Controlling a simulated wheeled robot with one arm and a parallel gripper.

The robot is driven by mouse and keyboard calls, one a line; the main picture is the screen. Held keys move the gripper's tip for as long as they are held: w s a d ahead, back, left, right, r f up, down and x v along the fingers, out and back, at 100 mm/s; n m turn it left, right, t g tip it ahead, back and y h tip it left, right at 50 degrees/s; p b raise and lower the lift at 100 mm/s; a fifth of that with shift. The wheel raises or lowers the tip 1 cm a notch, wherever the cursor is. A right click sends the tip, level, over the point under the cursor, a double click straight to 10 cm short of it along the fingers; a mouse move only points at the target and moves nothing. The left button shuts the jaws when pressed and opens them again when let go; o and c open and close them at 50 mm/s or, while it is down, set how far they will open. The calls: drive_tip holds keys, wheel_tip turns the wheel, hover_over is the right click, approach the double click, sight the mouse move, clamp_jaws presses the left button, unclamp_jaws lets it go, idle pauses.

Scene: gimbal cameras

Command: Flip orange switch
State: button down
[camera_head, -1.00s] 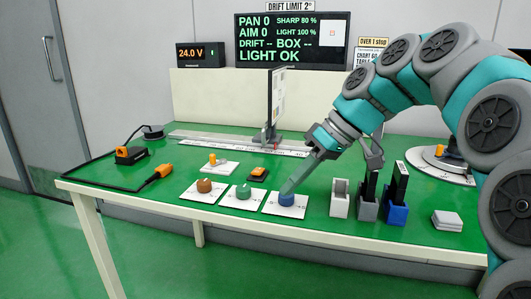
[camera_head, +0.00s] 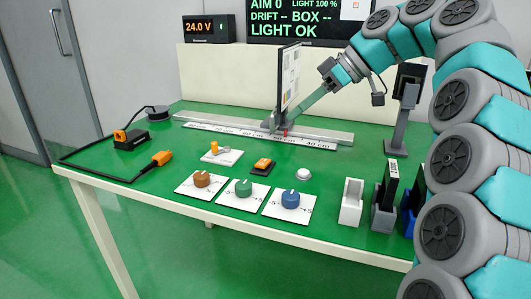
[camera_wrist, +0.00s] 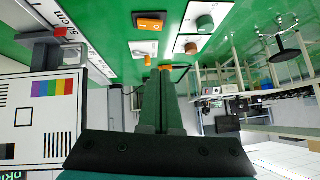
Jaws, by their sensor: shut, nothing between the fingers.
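The orange rocker switch (camera_head: 262,165) sits in a black base on the green table, behind the green and blue knobs. It also shows at the top of the wrist view (camera_wrist: 151,21), with light marks on its face. Which way it is tipped I cannot tell. My gripper (camera_head: 288,121) is shut and empty, pointing down left near the chart stand and rail, apart from the switch. In the wrist view my closed fingers (camera_wrist: 165,70) point toward the switch side of the table.
A white plate with an orange lever (camera_head: 214,148) is left of the switch. Brown (camera_head: 202,179), green (camera_head: 243,188) and blue (camera_head: 290,199) knobs stand in front. The upright chart (camera_head: 289,78) and ruler rail (camera_head: 327,135) are close to my gripper. Slotted holders (camera_head: 351,204) stand at right.

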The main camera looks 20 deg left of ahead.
hover_over(264, 165)
wheel_tip(264, 165, down, 7)
drive_tip(key=shift+w+f+b, duration=0.15)
drive_tip(key=shift+f+b, duration=0.05)
drive_tip(key=shift+b, duration=0.25)
drive_tip(key=shift+d+f, duration=0.15)
drive_tip(key=shift+f, duration=0.65)
drive_tip(key=shift+s+f, duration=0.25)
drive_tip(key=shift+f, duration=0.75)
drive_tip(key=shift+f, duration=0.15)
